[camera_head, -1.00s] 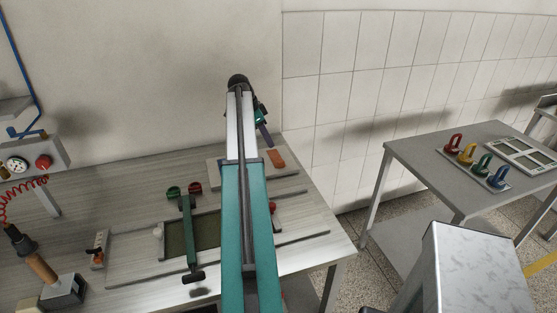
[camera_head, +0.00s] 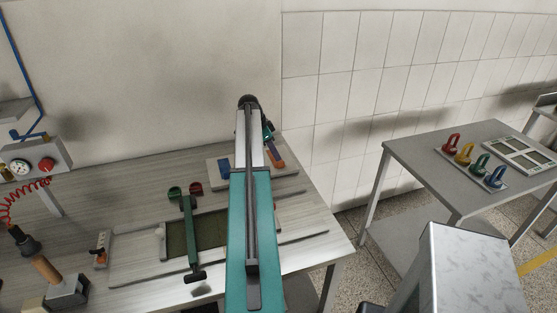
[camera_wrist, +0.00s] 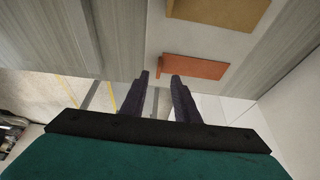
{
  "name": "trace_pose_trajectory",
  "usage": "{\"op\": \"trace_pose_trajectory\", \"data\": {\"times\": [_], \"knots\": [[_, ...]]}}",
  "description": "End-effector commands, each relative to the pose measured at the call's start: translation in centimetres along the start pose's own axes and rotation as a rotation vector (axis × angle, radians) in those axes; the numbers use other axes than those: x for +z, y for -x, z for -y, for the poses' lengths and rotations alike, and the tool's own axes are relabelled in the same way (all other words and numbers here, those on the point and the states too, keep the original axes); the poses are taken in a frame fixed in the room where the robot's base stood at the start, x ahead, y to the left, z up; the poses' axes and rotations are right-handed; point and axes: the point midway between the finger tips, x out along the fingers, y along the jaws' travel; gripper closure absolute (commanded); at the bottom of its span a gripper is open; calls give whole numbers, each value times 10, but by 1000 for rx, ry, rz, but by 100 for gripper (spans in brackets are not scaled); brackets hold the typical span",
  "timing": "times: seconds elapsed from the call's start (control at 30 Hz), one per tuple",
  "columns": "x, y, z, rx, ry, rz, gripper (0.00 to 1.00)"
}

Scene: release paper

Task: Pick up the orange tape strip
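The orange tape strip (camera_head: 277,158) lies on a pale plate (camera_head: 216,177) near the right back of the workbench. In the wrist view the orange tape strip (camera_wrist: 196,68) is a flat rectangle, just beyond the fingertips and mostly to their right. My gripper (camera_head: 270,147) shows beside the strip in the head view, partly covering it. In the wrist view my gripper (camera_wrist: 160,75) has its two dark fingers apart, with nothing held between them. I cannot tell the height of the fingertips above the strip.
A yellow strip (camera_wrist: 222,10) lies near the orange one, and a blue strip (camera_head: 224,167) is on the same plate. A second table (camera_head: 430,185) with colored handles is at right.

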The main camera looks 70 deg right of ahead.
Motion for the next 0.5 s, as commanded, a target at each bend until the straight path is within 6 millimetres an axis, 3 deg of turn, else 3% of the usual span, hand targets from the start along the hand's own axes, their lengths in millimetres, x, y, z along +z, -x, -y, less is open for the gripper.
{"op": "trace_pose_trajectory", "data": {"times": [0.27, 0.5], "knots": [[0, -4, 0, 1, 1, 0, 72], [0, -22, -2, 2, 1, 0, 72]]}}
